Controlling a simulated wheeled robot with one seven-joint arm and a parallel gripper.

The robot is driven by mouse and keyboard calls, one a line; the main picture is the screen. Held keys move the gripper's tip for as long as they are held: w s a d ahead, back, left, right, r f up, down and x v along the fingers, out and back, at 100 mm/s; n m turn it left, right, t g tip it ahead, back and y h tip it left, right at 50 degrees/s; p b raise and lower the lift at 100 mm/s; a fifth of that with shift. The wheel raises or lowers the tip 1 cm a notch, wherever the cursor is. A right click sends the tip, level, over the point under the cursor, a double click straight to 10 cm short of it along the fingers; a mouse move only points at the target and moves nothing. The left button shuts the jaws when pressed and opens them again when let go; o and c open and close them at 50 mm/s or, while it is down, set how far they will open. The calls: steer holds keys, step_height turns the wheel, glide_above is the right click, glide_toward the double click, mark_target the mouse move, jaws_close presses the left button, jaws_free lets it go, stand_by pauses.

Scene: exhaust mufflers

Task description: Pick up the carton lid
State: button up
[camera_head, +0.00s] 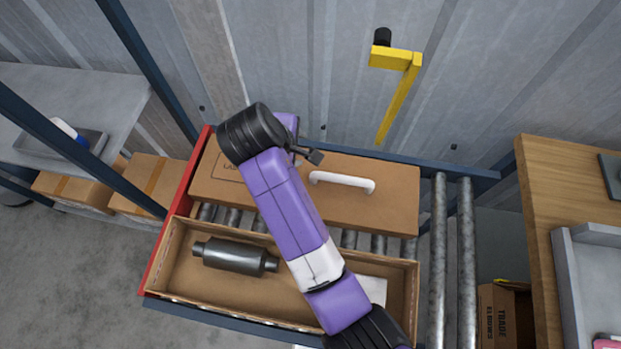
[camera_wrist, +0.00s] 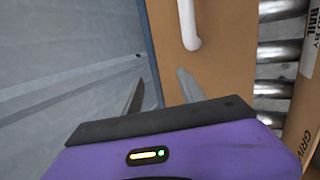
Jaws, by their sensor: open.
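The carton lid (camera_head: 390,207) is a flat brown cardboard piece with a white handle (camera_head: 342,182) on top. It lies on the rollers behind the open carton (camera_head: 405,285). My gripper (camera_head: 309,156) is above the lid's back edge, left of the handle, partly hidden by my arm. In the wrist view, the two fingers of my gripper (camera_wrist: 160,92) are apart with nothing between them. The lid (camera_wrist: 222,75) and its white handle (camera_wrist: 189,25) lie ahead and to the right there. The handle is outside the fingers.
The open carton holds a dark muffler (camera_head: 235,257) and a white sheet (camera_head: 373,290). Bare rollers (camera_head: 452,260) lie to the right. A yellow bracket (camera_head: 398,85) stands out at the back wall. A wooden table (camera_head: 565,180) is at the right, a grey shelf (camera_head: 75,85) at the left.

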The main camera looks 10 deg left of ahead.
mark_target(316, 174)
steer(key=s+d+g, duration=0.1)
steer(key=s+d+f+n+g+h, duration=0.1)
steer(key=s+d+g+h, duration=0.1)
steer(key=s, duration=0.1)
steer(key=shift+s+f+n, duration=0.1)
steer(key=shift+f+n, duration=0.1)
steer(key=shift+n, duration=0.1)
steer(key=shift+p+x, duration=0.3)
steer(key=shift+x, duration=2.8)
steer(key=shift+d+r, duration=0.1)
steer(key=shift+d, duration=0.05)
jaws_close()
